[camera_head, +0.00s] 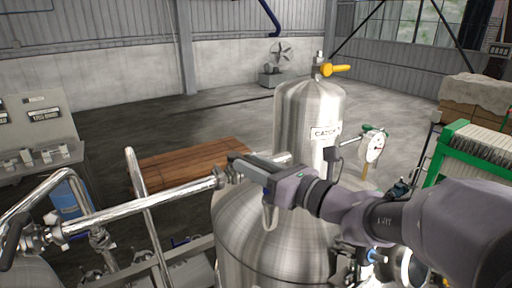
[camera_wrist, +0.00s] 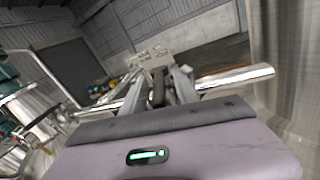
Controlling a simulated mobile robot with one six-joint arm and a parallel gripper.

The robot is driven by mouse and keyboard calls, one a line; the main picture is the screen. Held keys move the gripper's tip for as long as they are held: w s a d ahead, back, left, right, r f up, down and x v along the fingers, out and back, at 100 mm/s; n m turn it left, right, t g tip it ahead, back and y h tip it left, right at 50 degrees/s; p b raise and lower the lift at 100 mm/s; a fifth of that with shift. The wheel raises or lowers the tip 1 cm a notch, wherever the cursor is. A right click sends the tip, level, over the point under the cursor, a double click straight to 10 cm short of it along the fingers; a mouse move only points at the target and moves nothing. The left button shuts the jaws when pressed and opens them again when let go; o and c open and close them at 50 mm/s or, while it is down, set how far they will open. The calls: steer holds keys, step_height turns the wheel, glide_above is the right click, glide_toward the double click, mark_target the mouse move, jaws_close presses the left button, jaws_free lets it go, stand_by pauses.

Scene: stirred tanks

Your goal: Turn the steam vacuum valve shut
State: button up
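My gripper (camera_head: 240,164) is at the right end of a horizontal steel pipe (camera_head: 140,203), beside the shoulder of the steel tank (camera_head: 262,248). A small pipe fitting (camera_head: 221,178) sits just below and left of the fingertips; it may be the steam vacuum valve, but no label shows. In the wrist view, a dark upright piece, perhaps a valve handle (camera_wrist: 158,88), shows between my two fingers (camera_wrist: 167,88). I cannot tell whether the fingers touch it. Another black handle (camera_head: 14,240) is at the pipe's far left end.
A pressure gauge (camera_head: 374,148) sticks out right of the labelled column (camera_head: 308,112). A control panel (camera_head: 40,130) stands at the left. A green-framed rack (camera_head: 470,150) is at the right. A wooden pallet (camera_head: 185,165) lies behind the pipe; the floor beyond is open.

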steer(key=shift+x, duration=1.05)
steer(key=shift+s, duration=0.1)
jaws_close()
stand_by(0.5)
